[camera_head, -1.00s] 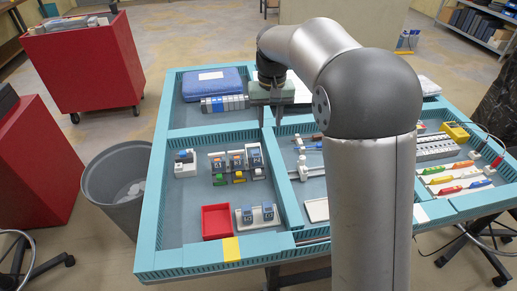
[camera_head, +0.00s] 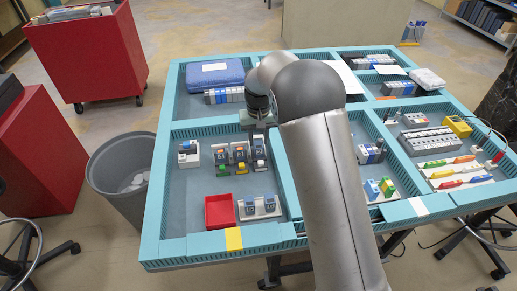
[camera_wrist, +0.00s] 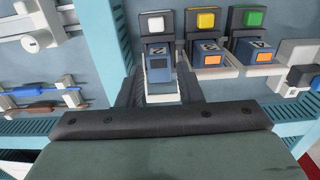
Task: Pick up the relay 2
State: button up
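Three relays with dark housings stand in a row of sockets. In the wrist view they have a white (camera_wrist: 158,65), a yellow (camera_wrist: 205,52) and a green (camera_wrist: 250,50) button block beside them. The row also shows in the head view (camera_head: 240,154). My gripper (camera_wrist: 160,92) is open, its two dark fingers on either side of the relay by the white block. I cannot tell whether they touch it. In the head view my gripper (camera_head: 260,128) is just behind the row's right end.
A white device (camera_head: 188,153) stands left of the row. Blue-green divider walls (camera_head: 285,180) edge the compartment. A blue case (camera_head: 214,73) lies behind.

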aim_at(259, 145)
notch_tip(259, 145, down, 5)
jog(key=shift+w+f+p, duration=0.1)
jog(key=shift+w+p, duration=0.05)
jog(key=shift+p, duration=0.65)
jog(key=shift+c, duration=0.3)
grip_shut()
